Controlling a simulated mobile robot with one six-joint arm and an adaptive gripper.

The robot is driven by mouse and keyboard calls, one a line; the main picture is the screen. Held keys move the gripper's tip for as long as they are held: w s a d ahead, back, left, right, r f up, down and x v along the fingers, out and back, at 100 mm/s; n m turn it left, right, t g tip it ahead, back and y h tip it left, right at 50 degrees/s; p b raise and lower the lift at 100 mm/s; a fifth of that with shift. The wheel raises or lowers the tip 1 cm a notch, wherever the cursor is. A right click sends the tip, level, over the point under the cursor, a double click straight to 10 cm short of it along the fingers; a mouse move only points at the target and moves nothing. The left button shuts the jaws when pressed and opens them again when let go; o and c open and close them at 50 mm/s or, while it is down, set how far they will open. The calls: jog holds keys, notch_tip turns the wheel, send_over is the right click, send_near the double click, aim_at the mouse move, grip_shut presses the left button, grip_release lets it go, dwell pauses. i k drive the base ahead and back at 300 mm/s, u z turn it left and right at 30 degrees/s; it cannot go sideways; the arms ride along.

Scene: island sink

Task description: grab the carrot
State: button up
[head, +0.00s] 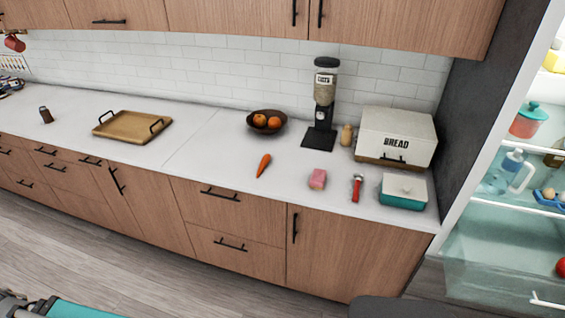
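An orange carrot (263,166) lies on the white countertop (215,160), near the middle of the head view. It is in front of a dark bowl (278,131) with orange fruit in it. Nothing covers the carrot, and clear counter surrounds it. My gripper cannot be made out in this view. A grey part and a teal surface show at the bottom left corner, and I cannot tell what they are.
Right of the carrot are a pink sponge-like block (317,179), a red-handled tool (357,187) and a teal dish (403,191). Behind stand a dispenser (323,100) and a bread box (396,137). A wooden tray (133,127) lies left. Open shelves (500,235) are right.

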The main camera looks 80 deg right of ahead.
aim_at(267, 158)
jog(key=k, duration=1.75)
jog(key=z, duration=2)
jog(key=i, duration=0.6)
jog(key=z, duration=0.1)
